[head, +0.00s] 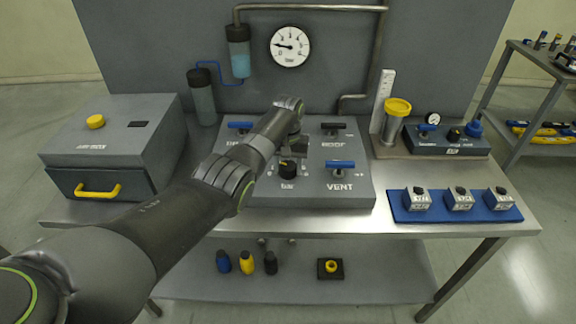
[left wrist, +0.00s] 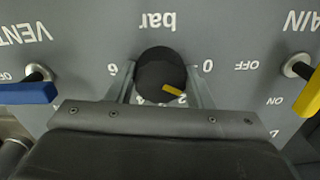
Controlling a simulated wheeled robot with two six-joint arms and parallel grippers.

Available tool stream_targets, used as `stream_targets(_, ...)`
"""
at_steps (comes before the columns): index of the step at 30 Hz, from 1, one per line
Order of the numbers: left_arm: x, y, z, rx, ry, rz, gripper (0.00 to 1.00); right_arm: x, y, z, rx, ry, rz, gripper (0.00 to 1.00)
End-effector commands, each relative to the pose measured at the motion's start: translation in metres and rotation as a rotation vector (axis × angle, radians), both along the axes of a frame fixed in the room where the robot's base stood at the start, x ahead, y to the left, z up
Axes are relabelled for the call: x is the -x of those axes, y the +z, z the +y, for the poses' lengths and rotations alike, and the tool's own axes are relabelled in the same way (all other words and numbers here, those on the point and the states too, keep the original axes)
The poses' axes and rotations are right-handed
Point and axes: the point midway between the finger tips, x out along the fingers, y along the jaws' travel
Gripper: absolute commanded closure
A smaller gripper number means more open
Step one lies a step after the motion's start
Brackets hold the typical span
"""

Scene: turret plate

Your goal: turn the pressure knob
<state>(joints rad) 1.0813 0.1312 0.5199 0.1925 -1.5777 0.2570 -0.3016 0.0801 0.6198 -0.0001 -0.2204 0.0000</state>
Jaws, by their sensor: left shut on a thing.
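The pressure knob (head: 287,171) is a round black knob on the front of the grey panel. In the left wrist view the knob (left wrist: 158,70) sits on the "bar" scale, which appears upside down. Its yellow pointer mark (left wrist: 172,90) points down and right, near the 2. My left gripper (head: 293,152) reaches down to the knob from above and is shut on it, with one finger on each side. The lower part of the scale is partly hidden by the gripper. My right gripper is not in view.
A blue VENT handle (head: 341,164) is right of the knob, with other valve handles behind it (head: 333,126). A white dial gauge (head: 290,46) hangs on the back wall. A grey box with a yellow-handled drawer (head: 98,190) stands left; a blue mat (head: 437,215) lies right.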

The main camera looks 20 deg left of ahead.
Motion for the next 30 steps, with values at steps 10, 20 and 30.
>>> stream_targets(10,0.000,0.001,0.000,0.000,-0.067,0.000,0.76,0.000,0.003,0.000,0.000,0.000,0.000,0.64)
stream_targets(20,0.000,0.001,0.000,0.000,-0.317,0.001,0.76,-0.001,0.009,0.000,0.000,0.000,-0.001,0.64)
stream_targets(30,-0.001,0.001,0.000,0.000,-0.640,0.000,0.76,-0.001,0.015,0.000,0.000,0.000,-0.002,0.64)
